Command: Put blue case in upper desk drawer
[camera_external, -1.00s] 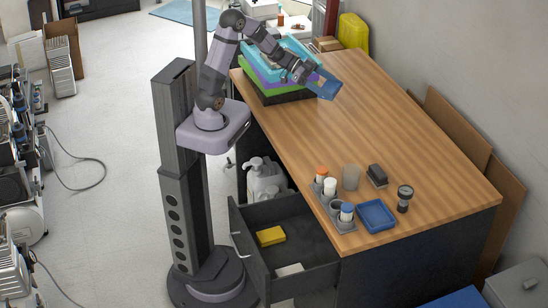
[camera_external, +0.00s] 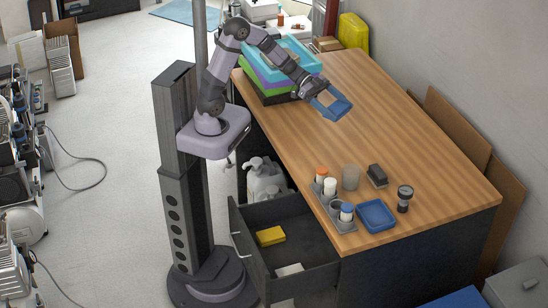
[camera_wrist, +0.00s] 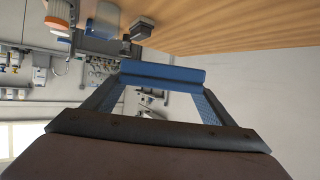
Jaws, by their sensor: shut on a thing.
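The blue case (camera_external: 333,104) is in my gripper (camera_external: 318,95), tilted above the far half of the wooden desk top. In the wrist view the blue case (camera_wrist: 165,76) spans between the two fingers of my gripper (camera_wrist: 160,90). The fingers are shut on it. The upper desk drawer (camera_external: 305,238) is pulled open at the desk's near left side, well below and away from the gripper. A yellow block (camera_external: 270,236) and a whitish item (camera_external: 290,270) lie in the drawer, with bare dark floor around them.
Stacked coloured trays (camera_external: 270,82) stand behind the gripper. Near the drawer, on the desk, are a bottle caddy (camera_external: 333,206), a clear cup (camera_external: 351,177), a dark brush-like block (camera_external: 377,175), a blue tray (camera_external: 376,216) and a dark upright object (camera_external: 404,198). The desk's middle is clear.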

